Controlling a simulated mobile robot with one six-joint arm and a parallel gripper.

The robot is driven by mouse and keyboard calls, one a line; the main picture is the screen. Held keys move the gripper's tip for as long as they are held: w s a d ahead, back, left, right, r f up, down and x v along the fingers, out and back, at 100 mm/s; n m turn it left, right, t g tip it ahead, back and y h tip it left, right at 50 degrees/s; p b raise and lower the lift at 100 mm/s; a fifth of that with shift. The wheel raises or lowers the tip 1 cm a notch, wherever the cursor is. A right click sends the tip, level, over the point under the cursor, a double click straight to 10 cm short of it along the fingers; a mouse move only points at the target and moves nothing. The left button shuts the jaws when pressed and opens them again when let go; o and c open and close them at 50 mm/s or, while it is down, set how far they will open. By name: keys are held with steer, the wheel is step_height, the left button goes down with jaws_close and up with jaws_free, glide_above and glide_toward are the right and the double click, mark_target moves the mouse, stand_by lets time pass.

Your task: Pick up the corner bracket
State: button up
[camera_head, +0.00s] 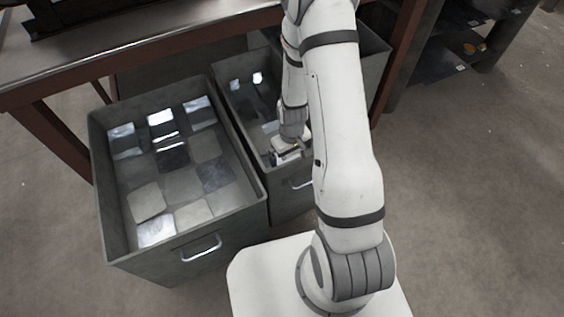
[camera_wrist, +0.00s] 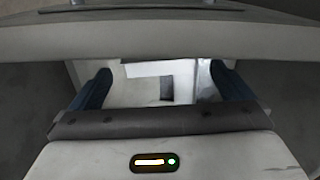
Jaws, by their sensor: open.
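My gripper (camera_head: 287,152) reaches down into the middle grey metal bin (camera_head: 250,150). In the wrist view my gripper (camera_wrist: 162,84) is open, with one dark blue finger on each side. Between and beyond the fingers lie pale metal pieces. One light L-shaped piece (camera_wrist: 147,69), with a darker grey patch in its corner, looks like the corner bracket. I cannot tell whether the fingers touch it. The palm edge hides its near part. In the head view my arm and gripper cover much of the bin's contents.
A wider metal bin (camera_head: 103,180) with several square sheets stands to the left. Another bin (camera_head: 374,62) is partly behind my arm. The bin walls rise close around my gripper. A table (camera_head: 150,32) stands behind the bins. The floor at right is clear.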

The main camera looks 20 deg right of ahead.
steer(key=shift+f, duration=0.95)
steer(key=shift+r, duration=0.1)
steer(key=c, duration=0.9)
steer(key=shift+r, duration=0.1)
